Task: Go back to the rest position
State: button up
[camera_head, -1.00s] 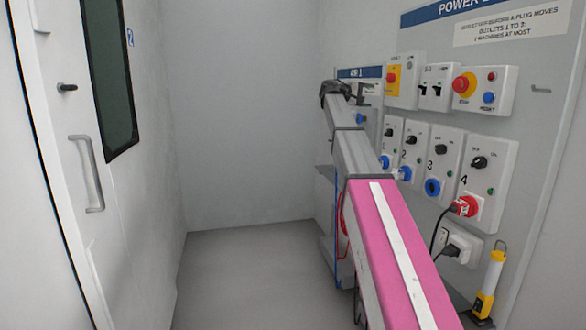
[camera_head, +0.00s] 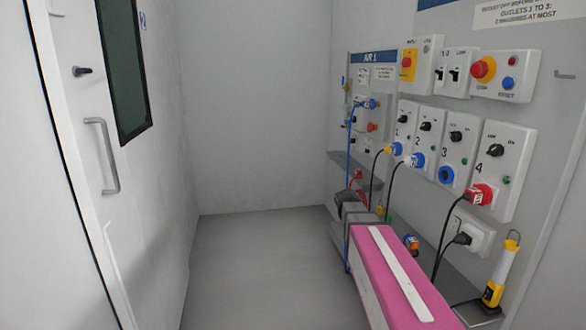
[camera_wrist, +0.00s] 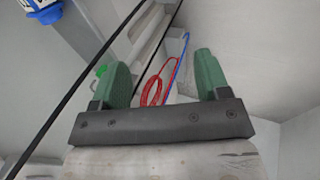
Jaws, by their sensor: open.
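My gripper (camera_wrist: 163,80) shows in the wrist view with its two green fingers spread wide apart. Nothing is between the fingers; a red coiled hose (camera_wrist: 152,92) and a blue hose (camera_wrist: 177,65) show in the background beyond them. In the head view my pink arm link reaches forward from the bottom right, and the arm's far end is low beside the panel's shelf. The gripper's fingers are hidden in that view.
The power panel has several numbered outlets, with a red plug (camera_head: 480,194) at outlet 4 and blue plugs left of it. Black cables hang beside the arm. A yellow lamp (camera_head: 500,275) stands at right. A door (camera_head: 85,130) is at left; the floor (camera_head: 260,265) between is clear.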

jog(key=s+a+f+m+g+y, duration=0.1)
jog(key=s+a+f+y, duration=0.1)
jog(key=s+f, duration=0.4)
jog(key=s+a+f+m+g+y, duration=0.1)
jog(key=s+a+f, duration=0.3)
jog(key=s, duration=0.7)
notch_tip(320, 180, down, 2)
jog(key=shift+s+a+y, duration=0.25)
jog(key=shift+a+y, duration=0.15)
jog(key=shift+y, duration=0.5)
